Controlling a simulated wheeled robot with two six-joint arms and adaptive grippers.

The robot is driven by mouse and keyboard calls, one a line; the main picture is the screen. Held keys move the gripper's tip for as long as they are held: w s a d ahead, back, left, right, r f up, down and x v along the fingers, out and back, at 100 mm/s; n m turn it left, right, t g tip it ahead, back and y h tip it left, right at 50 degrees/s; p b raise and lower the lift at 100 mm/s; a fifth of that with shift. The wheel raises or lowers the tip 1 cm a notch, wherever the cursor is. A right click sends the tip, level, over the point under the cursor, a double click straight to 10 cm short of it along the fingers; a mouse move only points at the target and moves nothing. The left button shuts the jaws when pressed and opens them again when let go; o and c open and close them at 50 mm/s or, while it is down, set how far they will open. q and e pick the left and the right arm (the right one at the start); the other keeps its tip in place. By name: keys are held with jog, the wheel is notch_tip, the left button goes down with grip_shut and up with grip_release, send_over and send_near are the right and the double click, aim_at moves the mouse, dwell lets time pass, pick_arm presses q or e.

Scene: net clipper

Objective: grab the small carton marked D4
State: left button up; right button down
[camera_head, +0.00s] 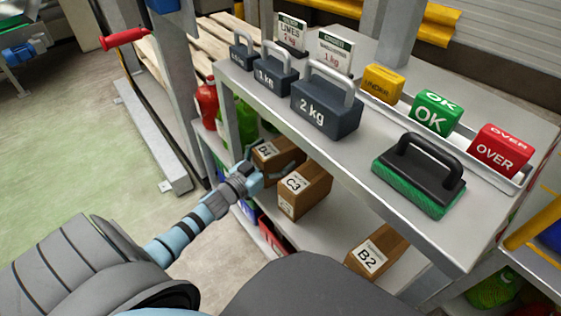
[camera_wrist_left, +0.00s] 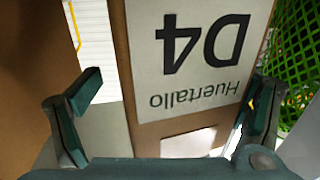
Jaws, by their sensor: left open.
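The small carton marked D4 (camera_wrist_left: 195,60) fills the middle of the left wrist view, its white label upside down. In the head view the same brown carton (camera_head: 285,150) stands on the lower shelf, its label partly covered by my gripper. My left gripper (camera_head: 256,172) is right in front of its labelled face. In the left wrist view the gripper (camera_wrist_left: 177,95) is open, with one finger toward each side of the carton. Whether the fingers touch it, I cannot tell. My right gripper is not in view.
Carton C3 (camera_head: 307,190) stands close beside D4, and carton B2 (camera_head: 375,252) is further right. Green netting (camera_wrist_left: 298,45) is close on the right in the wrist view. The upper shelf (camera_head: 340,150), carrying weights and a brush (camera_head: 420,172), overhangs the cartons.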

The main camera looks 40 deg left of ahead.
pick_arm(q)
jog(key=c, duration=2.1)
jog(key=shift+r, duration=0.15)
grip_shut()
